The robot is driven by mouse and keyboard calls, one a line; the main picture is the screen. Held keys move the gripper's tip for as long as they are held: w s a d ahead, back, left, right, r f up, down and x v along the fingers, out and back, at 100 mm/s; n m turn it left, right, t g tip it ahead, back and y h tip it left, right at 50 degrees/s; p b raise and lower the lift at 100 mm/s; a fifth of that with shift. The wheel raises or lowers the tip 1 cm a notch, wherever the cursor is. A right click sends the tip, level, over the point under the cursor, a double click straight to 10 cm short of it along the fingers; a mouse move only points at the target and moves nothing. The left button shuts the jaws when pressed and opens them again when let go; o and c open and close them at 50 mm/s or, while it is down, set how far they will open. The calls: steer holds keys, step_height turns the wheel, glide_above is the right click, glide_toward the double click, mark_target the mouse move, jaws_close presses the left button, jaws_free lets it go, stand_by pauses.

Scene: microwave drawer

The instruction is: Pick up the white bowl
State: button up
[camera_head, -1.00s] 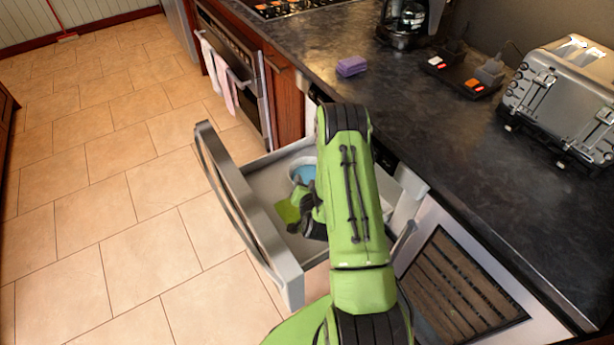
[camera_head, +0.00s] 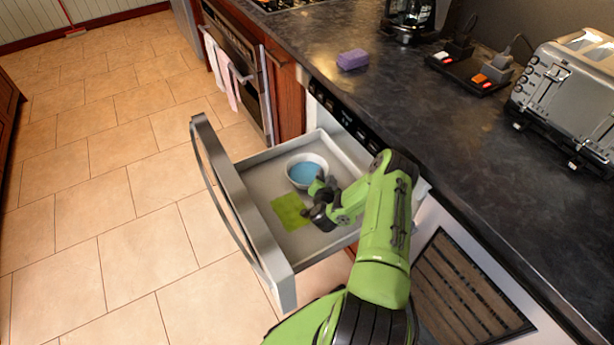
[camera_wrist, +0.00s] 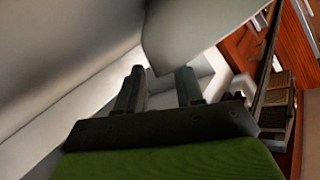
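The white bowl (camera_head: 307,173) has a blue inside and stands upright in the open drawer (camera_head: 257,172), towards its far side, in the head view. My gripper (camera_head: 316,197) is low over the drawer, close to the near right side of the bowl. I cannot tell whether it touches the rim. In the wrist view the two dark fingers of my gripper (camera_wrist: 159,80) stand apart with nothing held between them. I cannot make out the bowl surely in the wrist view; pale surfaces fill the space beyond the fingers.
A flat green square (camera_head: 289,211) lies on the drawer floor, nearer than the bowl. The drawer's raised front (camera_head: 240,215) stands at the left. The dark countertop (camera_head: 450,140) overhangs at the right, with a purple sponge (camera_head: 353,59) and a toaster (camera_head: 568,85) on it.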

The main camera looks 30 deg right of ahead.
steer(key=shift+x, duration=1.2)
steer(key=shift+a, duration=0.1)
jaws_close()
